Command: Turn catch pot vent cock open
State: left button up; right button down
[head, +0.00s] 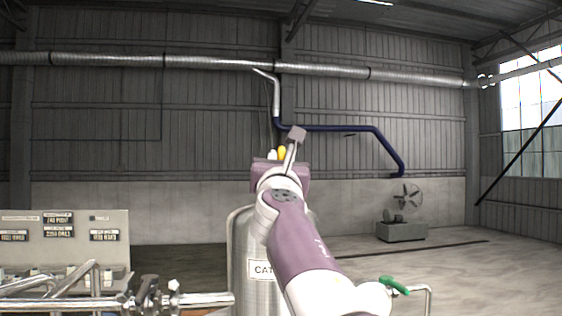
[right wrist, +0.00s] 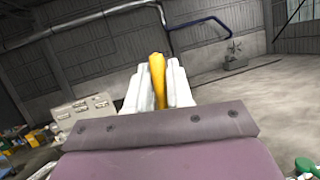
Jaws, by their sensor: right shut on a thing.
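The catch pot (head: 242,246) is an upright steel vessel with a label starting "CAT", partly hidden behind my right arm in the head view. My right gripper (head: 277,156) is above the pot's top and shut on a yellow handle (head: 282,153), which I take to be the vent cock's handle. In the right wrist view, the yellow handle (right wrist: 157,72) stands upright between the two white fingers of the right gripper (right wrist: 158,88). The cock's body is hidden behind the gripper. My left gripper is not in view.
A green-handled valve (head: 394,286) on a thin pipe is at the lower right. Steel pipes (head: 90,303) and a labelled panel (head: 65,238) are at the lower left. A fan (head: 405,200) stands far back by the wall.

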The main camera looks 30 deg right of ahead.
jog(key=c, duration=1.4)
grip_release()
jog(key=shift+s+r, duration=0.15)
jog(key=shift+r, duration=0.15)
jog(key=shift+w+d+f, duration=0.15)
jog(key=shift+w+f, duration=0.15)
jog(key=shift+w, duration=0.15)
jog(key=shift+f, duration=0.2)
jog(key=b+v, duration=0.7)
jog(key=v, duration=0.5)
jog(key=shift+s, duration=0.3)
